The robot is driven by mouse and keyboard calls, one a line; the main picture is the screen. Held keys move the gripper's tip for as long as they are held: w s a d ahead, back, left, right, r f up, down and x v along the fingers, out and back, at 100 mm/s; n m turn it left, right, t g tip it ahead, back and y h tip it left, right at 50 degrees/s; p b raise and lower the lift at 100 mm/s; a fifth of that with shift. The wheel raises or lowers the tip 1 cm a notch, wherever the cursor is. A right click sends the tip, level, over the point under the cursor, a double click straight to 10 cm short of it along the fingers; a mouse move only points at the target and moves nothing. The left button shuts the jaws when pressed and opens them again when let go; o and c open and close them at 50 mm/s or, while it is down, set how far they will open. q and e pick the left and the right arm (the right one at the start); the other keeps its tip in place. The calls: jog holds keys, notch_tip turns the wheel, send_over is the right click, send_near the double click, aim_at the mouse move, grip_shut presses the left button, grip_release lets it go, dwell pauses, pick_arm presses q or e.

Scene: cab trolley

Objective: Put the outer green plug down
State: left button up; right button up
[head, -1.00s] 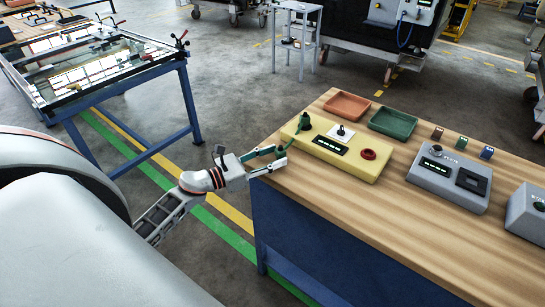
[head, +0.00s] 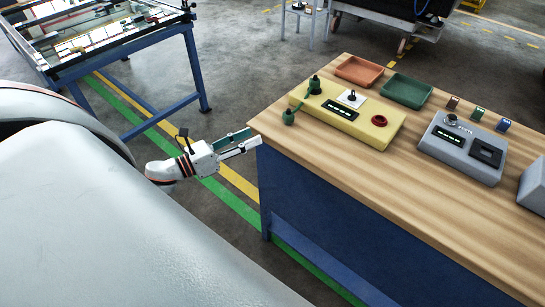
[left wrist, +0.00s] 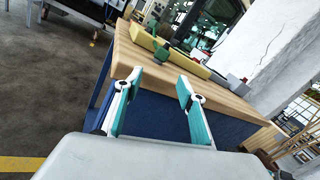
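The outer green plug (head: 289,117) rests on the wooden bench top just off the near left end of the yellow box (head: 372,130). A green lead joins it to the dark green inner plug (head: 315,86) on the box. My left gripper (head: 254,138) is open and empty at the bench's left edge, clear of the outer plug. In the left wrist view its teal-padded fingers (left wrist: 160,82) stand wide apart, and the outer plug (left wrist: 161,52) lies beyond them on the bench. My right gripper is in neither view.
An orange tray (head: 359,71) and a green tray (head: 407,91) stand behind the yellow box. A grey box (head: 461,149) and several small coloured blocks are to the right. The bench top (head: 360,180) in front is bare.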

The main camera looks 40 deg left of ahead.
pick_arm(q)
jog(key=s+d+f+n+g+y, duration=0.2)
jog(key=s+d+f+n, duration=0.4)
jog(key=d+f+n, duration=0.4)
jog(key=s+d+f+n+g+y, duration=0.2)
jog(key=d+f+n, duration=0.9)
jog(key=n, duration=1.1)
jog(key=s+g, duration=0.2)
jog(key=s, duration=0.2)
jog(key=shift+s+f, duration=0.15)
jog(key=shift+s, duration=0.2)
